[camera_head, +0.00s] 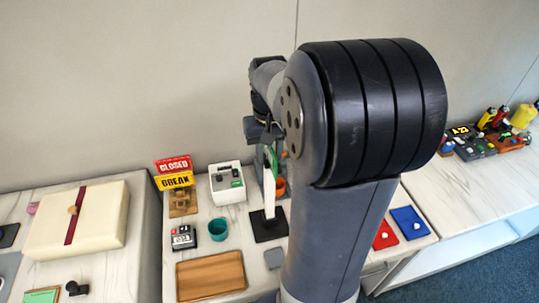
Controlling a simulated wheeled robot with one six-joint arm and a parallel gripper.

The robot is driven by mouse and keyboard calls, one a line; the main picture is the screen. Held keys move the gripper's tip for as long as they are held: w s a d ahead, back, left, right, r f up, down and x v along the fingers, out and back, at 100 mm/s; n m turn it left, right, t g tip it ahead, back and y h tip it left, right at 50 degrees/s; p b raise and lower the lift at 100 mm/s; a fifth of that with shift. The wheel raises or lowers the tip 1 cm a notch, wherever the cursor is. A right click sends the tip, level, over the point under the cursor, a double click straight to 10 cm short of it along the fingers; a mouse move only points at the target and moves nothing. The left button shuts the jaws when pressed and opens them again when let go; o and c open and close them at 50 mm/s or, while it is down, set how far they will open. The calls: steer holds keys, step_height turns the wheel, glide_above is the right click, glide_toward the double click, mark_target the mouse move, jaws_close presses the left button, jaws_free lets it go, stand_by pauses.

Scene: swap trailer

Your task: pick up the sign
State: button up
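The sign is a pair of small plates, a red "CLOSED" plate above a yellow "BREAK" plate (174,181), at the back left of the counter. It stands upright by a brown wooden stand (183,202). My gripper (265,133) is at the end of my arm, above the counter and to the right of the sign, apart from it. My arm partly hides the gripper, so its fingers are not clear and I cannot tell whether they are open.
A white box (226,184), a teal cup (218,229), a small black-and-white device (183,237) and a wooden tray (211,276) are near the sign. A thin white upright piece (269,192) rises by a black square (264,228). The wall stands close behind.

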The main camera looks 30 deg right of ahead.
steer(key=shift+f, duration=0.15)
steer(key=shift+c, duration=0.4)
jaws_close()
